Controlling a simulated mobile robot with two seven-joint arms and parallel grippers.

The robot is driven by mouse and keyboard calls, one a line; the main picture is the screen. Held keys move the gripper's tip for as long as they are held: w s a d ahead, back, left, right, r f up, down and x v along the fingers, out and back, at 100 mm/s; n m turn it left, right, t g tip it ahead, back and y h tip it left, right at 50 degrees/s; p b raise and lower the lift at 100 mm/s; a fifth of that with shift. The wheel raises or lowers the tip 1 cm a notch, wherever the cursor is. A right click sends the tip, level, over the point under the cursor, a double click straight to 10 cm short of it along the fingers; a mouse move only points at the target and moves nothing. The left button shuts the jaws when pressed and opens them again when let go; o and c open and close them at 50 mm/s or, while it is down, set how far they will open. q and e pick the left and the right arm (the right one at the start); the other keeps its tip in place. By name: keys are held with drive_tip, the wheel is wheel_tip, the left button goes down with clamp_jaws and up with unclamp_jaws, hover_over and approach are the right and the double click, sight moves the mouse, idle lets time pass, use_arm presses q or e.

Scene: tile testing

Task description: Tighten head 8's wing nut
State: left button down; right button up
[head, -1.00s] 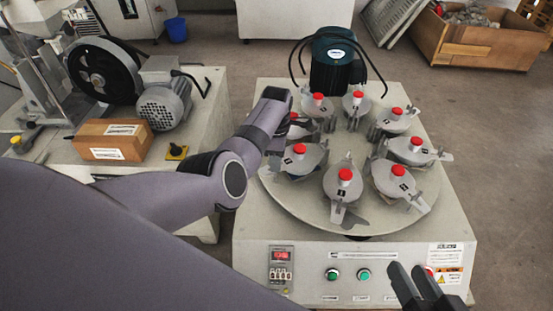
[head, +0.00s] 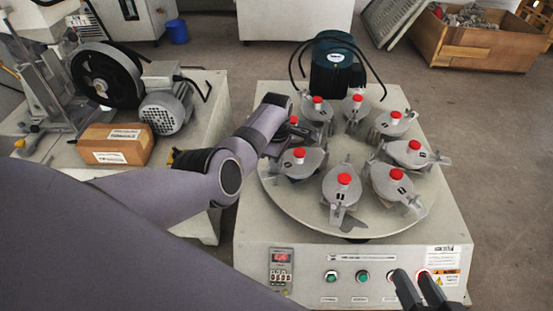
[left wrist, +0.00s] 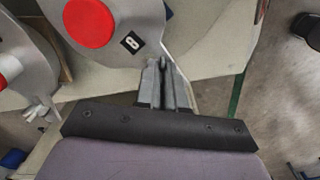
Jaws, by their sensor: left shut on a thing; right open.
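Head 8 (left wrist: 125,12) is a grey plate with a red cap and a black "8" label, at the top of the left wrist view. In the head view it is at the left of the round plate, mostly behind my left arm, with its red cap (head: 293,119) showing. My left gripper (left wrist: 163,70) is at the edge of head 8, its fingers close together and shut on the wing nut, which they mostly hide. My right gripper (head: 413,275) is open and empty, above the front control panel.
Several similar red-capped heads ring the round plate (head: 340,222), close beside my left gripper. A dark green motor (head: 334,70) with cables stands behind. The control panel (head: 310,272) has buttons. A side bench holds a brown box (head: 115,145) and a grey motor (head: 168,108).

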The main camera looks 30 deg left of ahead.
use_arm(q)
drive_tip(key=m+p, duration=0.1)
drive_tip(key=m, duration=0.2)
drive_tip(key=shift+s+m, duration=0.1)
drive_tip(key=shift+m, duration=0.3)
drive_tip(key=shift+m+p, duration=0.35)
drive_tip(key=shift+m, duration=1.55)
use_arm(e)
drive_tip(key=shift+s+d+r+h, duration=0.15)
drive_tip(key=shift+d+h, duration=0.1)
drive_tip(key=shift+d, duration=0.2)
drive_tip(key=shift+s+d+h, duration=0.1)
drive_tip(key=shift+d+h, duration=0.15)
drive_tip(key=shift+d, duration=0.15)
use_arm(q)
drive_tip(key=c, duration=1.2)
unclamp_jaws()
drive_tip(key=shift+c, duration=0.2)
